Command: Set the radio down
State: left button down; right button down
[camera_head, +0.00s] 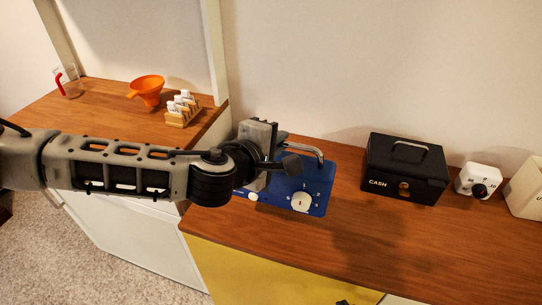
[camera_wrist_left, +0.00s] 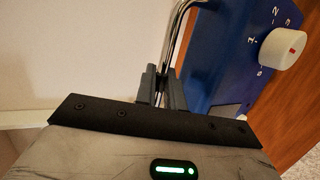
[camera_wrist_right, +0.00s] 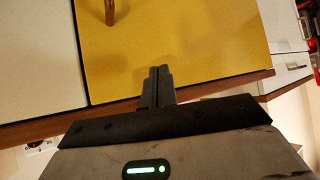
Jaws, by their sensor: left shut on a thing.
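The radio (camera_head: 317,190) is blue with a white dial and a metal carrying handle (camera_head: 308,147). It is over the left part of the wooden counter in the head view; I cannot tell whether its underside touches the wood. My left gripper (camera_head: 281,163) is shut on the handle, and the arm hides the radio's left part. In the left wrist view the handle runs between the fingers (camera_wrist_left: 168,85), with the radio's blue face (camera_wrist_left: 225,50) to the right. My right gripper (camera_wrist_right: 157,85) is shut and empty, in front of a yellow cabinet door.
A black cash box (camera_head: 405,170), a white timer (camera_head: 478,180) and a cream canister (camera_head: 526,188) stand to the right. An orange funnel (camera_head: 147,88), a toast rack (camera_head: 182,108) and a glass jug (camera_head: 70,83) stand on the left counter. The counter (camera_head: 400,250) front is clear.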

pick_arm(q)
jog(key=shift+w+a+f, duration=0.3)
jog(key=shift+w+f, duration=0.25)
jog(key=shift+f, duration=0.05)
jog(key=shift+w+a+f, duration=0.25)
jog(key=shift+w+f, duration=0.25)
jog(key=shift+f, duration=0.1)
jog(key=shift+w+f, duration=0.2)
jog(key=shift+f, duration=1.5)
jog(key=shift+a+f, duration=0.1)
jog(key=c, duration=1.5)
grip_release()
jog(key=shift+s+f, duration=0.1)
jog(key=shift+f, duration=0.05)
